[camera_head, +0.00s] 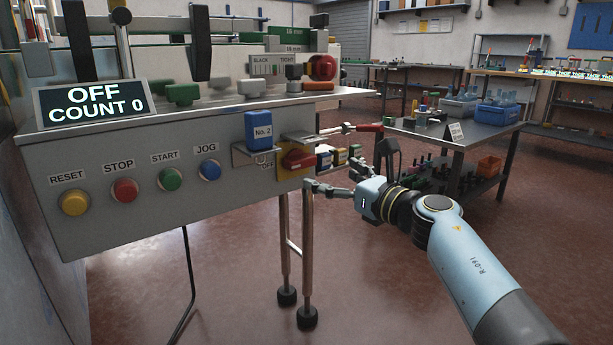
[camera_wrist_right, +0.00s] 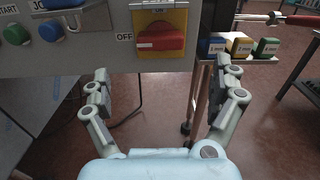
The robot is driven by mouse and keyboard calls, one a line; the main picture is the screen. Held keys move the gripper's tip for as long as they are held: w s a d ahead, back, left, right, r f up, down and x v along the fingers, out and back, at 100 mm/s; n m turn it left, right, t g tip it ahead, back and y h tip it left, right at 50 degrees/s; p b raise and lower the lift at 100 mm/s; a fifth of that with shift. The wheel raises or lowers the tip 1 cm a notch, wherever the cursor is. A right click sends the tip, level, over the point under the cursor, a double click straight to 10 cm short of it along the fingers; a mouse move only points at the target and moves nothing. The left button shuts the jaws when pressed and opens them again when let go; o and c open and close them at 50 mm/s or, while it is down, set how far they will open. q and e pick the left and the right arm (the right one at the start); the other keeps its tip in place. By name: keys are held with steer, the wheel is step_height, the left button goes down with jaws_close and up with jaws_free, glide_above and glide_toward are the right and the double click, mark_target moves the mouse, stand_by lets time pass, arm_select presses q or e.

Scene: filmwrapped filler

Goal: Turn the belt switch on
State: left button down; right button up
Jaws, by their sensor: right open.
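The belt switch (camera_head: 298,160) is a red rotary knob on a yellow plate, at the right end of the grey control panel. In the right wrist view its knob (camera_wrist_right: 160,38) lies horizontal, with a white mark on the side of the OFF label (camera_wrist_right: 124,37). The display (camera_head: 94,101) reads OFF and COUNT 0. My right gripper (camera_head: 330,174) is open and empty, in front of the switch and slightly below it. In the wrist view its fingers (camera_wrist_right: 161,70) are spread to either side below the knob, apart from it. My left gripper is not in view.
Yellow, red, green and blue push buttons (camera_head: 124,190) line the panel. A side table (camera_head: 478,139) stands behind my right arm.

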mark_target(305, 164)
steer(key=x, duration=0.2)
steer(key=b+x, duration=0.1)
steer(key=x, duration=0.1)
steer(key=b+x, duration=0.1)
steer(key=shift+w+a+f, duration=0.25)
steer(key=shift+w+a, duration=0.05)
steer(key=shift+b+x, duration=0.55)
steer(key=shift+x, duration=0.5)
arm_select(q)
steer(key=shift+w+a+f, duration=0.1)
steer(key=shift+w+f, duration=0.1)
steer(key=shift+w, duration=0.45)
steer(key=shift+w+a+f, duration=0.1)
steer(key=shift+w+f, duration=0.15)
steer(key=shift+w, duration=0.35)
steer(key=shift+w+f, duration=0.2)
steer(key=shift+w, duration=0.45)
arm_select(e)
steer(key=shift+w+a+r, duration=0.2)
steer(key=shift+w+a, duration=0.1)
steer(key=shift+w, duration=0.3)
steer(key=shift+c, duration=0.4)
steer(key=c, duration=1.1)
